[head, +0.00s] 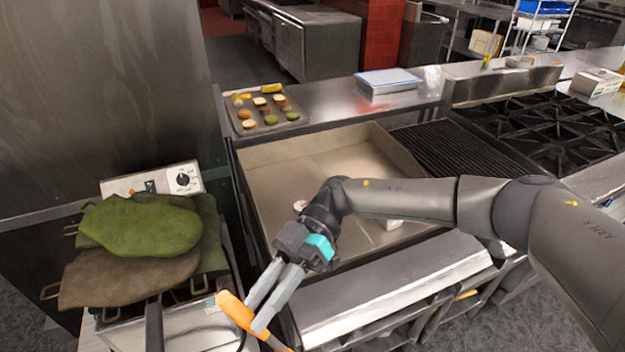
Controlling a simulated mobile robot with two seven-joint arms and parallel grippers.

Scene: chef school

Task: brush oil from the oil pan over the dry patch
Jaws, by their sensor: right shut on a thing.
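My right gripper (256,314) reaches in from the right, with its fingers pointing down and left past the griddle's front left corner. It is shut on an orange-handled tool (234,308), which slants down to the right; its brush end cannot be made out. The wide steel griddle (310,160) has a tan surface, partly hidden by my right arm. I cannot pick out a dry patch on it. A small pale thing (300,206) and a white thing (392,224) show beside my arm; I cannot tell whether either is the oil pan. My left gripper is out of view.
Green and brown mitt-like cloths (140,226) lie over the fryer (150,185) at left. A tray (285,122) of small round foods sits behind the griddle, with a lidded container (388,80) to its right. A ribbed grill (460,145) and burners (550,130) stand at right.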

